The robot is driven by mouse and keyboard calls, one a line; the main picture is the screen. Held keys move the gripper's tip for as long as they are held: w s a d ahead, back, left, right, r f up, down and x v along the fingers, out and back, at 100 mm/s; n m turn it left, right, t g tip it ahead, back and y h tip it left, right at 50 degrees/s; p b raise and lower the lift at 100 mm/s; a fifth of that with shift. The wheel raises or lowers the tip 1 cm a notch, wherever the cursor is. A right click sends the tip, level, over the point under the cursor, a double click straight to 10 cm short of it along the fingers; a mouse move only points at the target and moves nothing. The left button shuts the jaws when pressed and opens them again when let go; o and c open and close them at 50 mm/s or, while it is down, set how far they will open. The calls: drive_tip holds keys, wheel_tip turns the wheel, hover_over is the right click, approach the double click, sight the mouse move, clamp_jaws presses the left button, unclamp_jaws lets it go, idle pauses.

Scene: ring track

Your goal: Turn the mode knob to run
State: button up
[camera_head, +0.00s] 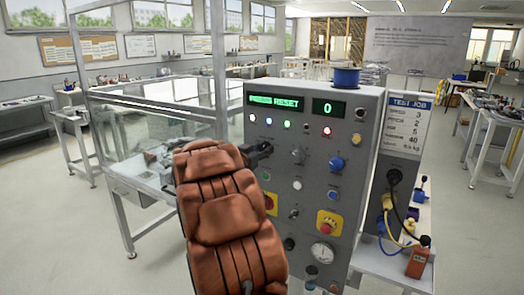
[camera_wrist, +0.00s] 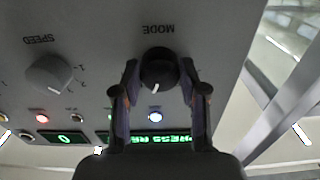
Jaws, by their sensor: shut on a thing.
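A grey control panel (camera_head: 308,110) stands ahead of me. Its display (camera_head: 274,102) reads PRESS RESET in green. In the wrist view, where the panel lettering is upside down, the black round mode knob (camera_wrist: 158,66) lies below the word MODE as pictured. Its white pointer line points down in the picture, slightly left. The position labels around it cannot be read. My gripper (camera_wrist: 158,76) has one finger on each side of the knob and is closed on it. In the head view my gripper (camera_head: 262,151) is at the panel's left side, and the mode knob is hidden there.
The speed knob (camera_head: 298,156) is beside the mode knob and also shows in the wrist view (camera_wrist: 50,75). A transparent-walled frame (camera_head: 140,150) stands close on the left.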

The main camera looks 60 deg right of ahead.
drive_tip(key=shift+f+m+b, duration=0.15)
drive_tip(key=shift+m+b, duration=0.15)
drive_tip(key=shift+w+f+m+b, duration=0.1)
drive_tip(key=shift+m+b, duration=0.4)
drive_tip(key=shift+b, duration=0.1)
drive_tip(key=shift+m+b, duration=3.1)
drive_tip(key=shift+m, duration=0.5)
drive_tip(key=o, duration=1.1)
drive_tip(key=shift+r, duration=0.2)
drive_tip(key=shift+o, duration=0.2)
drive_tip(key=shift+a, duration=0.15)
drive_tip(key=a, duration=1.2)
drive_tip(key=shift+s, duration=0.35)
drive_tip(key=shift+d, duration=0.1)
